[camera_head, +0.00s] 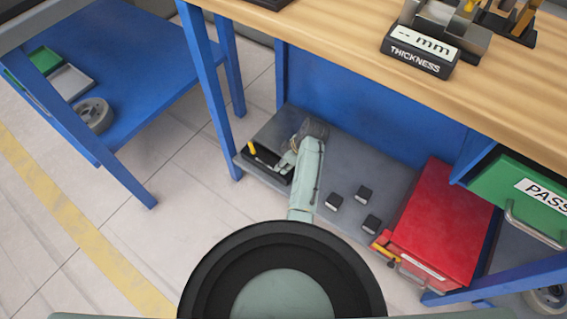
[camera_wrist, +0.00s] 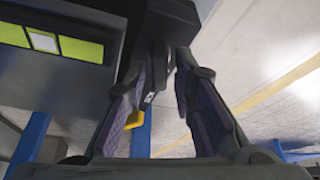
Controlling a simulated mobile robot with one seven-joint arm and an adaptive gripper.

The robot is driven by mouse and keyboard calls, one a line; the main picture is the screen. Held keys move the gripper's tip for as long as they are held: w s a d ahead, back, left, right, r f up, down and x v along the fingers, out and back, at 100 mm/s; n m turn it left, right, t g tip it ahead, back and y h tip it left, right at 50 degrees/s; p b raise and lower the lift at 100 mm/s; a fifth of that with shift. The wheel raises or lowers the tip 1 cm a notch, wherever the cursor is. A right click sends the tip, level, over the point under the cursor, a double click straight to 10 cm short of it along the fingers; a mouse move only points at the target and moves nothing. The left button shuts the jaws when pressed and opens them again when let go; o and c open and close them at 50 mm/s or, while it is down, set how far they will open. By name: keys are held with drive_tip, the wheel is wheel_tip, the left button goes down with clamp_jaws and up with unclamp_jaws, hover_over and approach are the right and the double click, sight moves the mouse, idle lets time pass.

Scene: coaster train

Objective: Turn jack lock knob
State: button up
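In the head view my arm reaches down to the lower shelf under the bench. My gripper (camera_head: 290,160) is beside a low dark device with a yellow-tipped part (camera_head: 252,147) at the shelf's left end. In the wrist view my gripper (camera_wrist: 175,62) has its two fingers apart, with floor visible between them. A dark part (camera_wrist: 157,70) with white marks lies by the left finger's tip, with a yellow piece (camera_wrist: 135,120) below it. I cannot tell whether the finger touches it. No part is clearly recognisable as the jack lock knob.
A black body with yellow-green panels (camera_wrist: 80,48) fills the wrist view's upper left. Several small black blocks (camera_head: 364,193) and a red drawer box (camera_head: 440,222) share the grey shelf (camera_head: 325,222). A blue bench leg (camera_head: 212,100) stands close left of the device.

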clamp_jaws()
drive_tip(key=shift+r+m+p, duration=0.15)
drive_tip(key=shift+m+p, duration=0.25)
drive_tip(key=m+p, duration=0.1)
drive_tip(key=m+t+p, duration=0.1)
drive_tip(key=m+p, duration=0.1)
drive_tip(key=shift+s+m+t+h, duration=0.15)
drive_tip(key=shift+m+t+h, duration=0.15)
drive_tip(key=shift+h, duration=0.1)
drive_tip(key=m+h+p, duration=0.1)
drive_tip(key=m+p, duration=0.1)
drive_tip(key=m, duration=0.1)
drive_tip(key=m+t+p, duration=0.1)
drive_tip(key=m+p, duration=0.1)
drive_tip(key=m, duration=0.1)
drive_tip(key=shift+a+h, duration=0.2)
drive_tip(key=shift+h, duration=0.2)
drive_tip(key=m+h+p, duration=0.1)
drive_tip(key=m, duration=0.2)
drive_tip(key=m+h, duration=0.1)
drive_tip(key=m, duration=0.1)
drive_tip(key=shift+a+m+t+p, duration=0.1)
drive_tip(key=shift+m+t+p, duration=0.2)
drive_tip(key=shift+m+p, duration=0.1)
drive_tip(key=m+h, duration=0.2)
drive_tip(key=m, duration=0.2)
drive_tip(key=shift+a+m, duration=0.1)
drive_tip(key=shift+m, duration=0.2)
